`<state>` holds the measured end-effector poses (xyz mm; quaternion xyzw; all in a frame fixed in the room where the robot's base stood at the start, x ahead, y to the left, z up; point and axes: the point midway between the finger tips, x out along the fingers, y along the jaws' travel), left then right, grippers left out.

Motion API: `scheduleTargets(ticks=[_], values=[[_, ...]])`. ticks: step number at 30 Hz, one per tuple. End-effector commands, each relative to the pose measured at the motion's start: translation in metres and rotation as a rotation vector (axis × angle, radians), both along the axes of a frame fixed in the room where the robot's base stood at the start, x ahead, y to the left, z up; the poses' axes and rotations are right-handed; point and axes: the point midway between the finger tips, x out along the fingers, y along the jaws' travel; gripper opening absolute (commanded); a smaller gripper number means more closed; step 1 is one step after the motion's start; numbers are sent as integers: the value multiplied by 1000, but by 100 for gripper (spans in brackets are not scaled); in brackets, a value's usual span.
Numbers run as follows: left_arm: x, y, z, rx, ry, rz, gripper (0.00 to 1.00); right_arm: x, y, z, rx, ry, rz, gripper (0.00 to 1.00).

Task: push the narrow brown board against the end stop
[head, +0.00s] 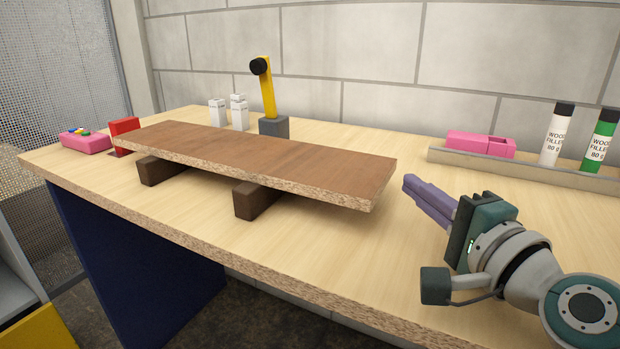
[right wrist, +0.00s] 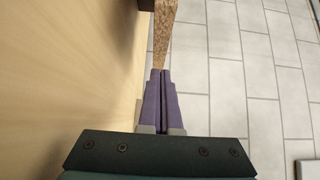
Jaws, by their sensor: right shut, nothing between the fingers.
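The narrow brown board (head: 270,155) lies flat across two dark brown supports (head: 258,200) on the workbench. Its near right end also shows in the right wrist view (right wrist: 163,40), straight ahead of the fingertips. The red end stop (head: 124,127) stands at the board's far left end. The board partly hides it, and I cannot tell whether they touch. My right gripper (head: 409,184) is shut and empty, its purple fingers pointing at the board's right end. A small gap shows between them in the head view. My left gripper is not in view.
A yellow post clamp (head: 267,90) on a grey base and white bottles (head: 238,112) stand behind the board. A pink box (head: 86,141) is at the far left. A rear right tray (head: 520,167) holds filler tubes. The front bench edge (head: 210,246) runs close below the board.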

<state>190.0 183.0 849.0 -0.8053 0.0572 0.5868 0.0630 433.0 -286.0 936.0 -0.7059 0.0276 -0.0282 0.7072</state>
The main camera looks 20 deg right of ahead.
Motion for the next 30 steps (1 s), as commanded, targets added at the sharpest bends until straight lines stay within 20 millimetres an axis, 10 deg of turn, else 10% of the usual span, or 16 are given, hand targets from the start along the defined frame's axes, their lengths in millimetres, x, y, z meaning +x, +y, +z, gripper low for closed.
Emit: scheduleTargets(ticks=[17, 30], values=[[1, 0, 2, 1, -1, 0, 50, 13, 12, 0, -1, 0, 0, 0], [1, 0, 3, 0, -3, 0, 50, 61, 54, 0, -1, 1, 4, 0]])
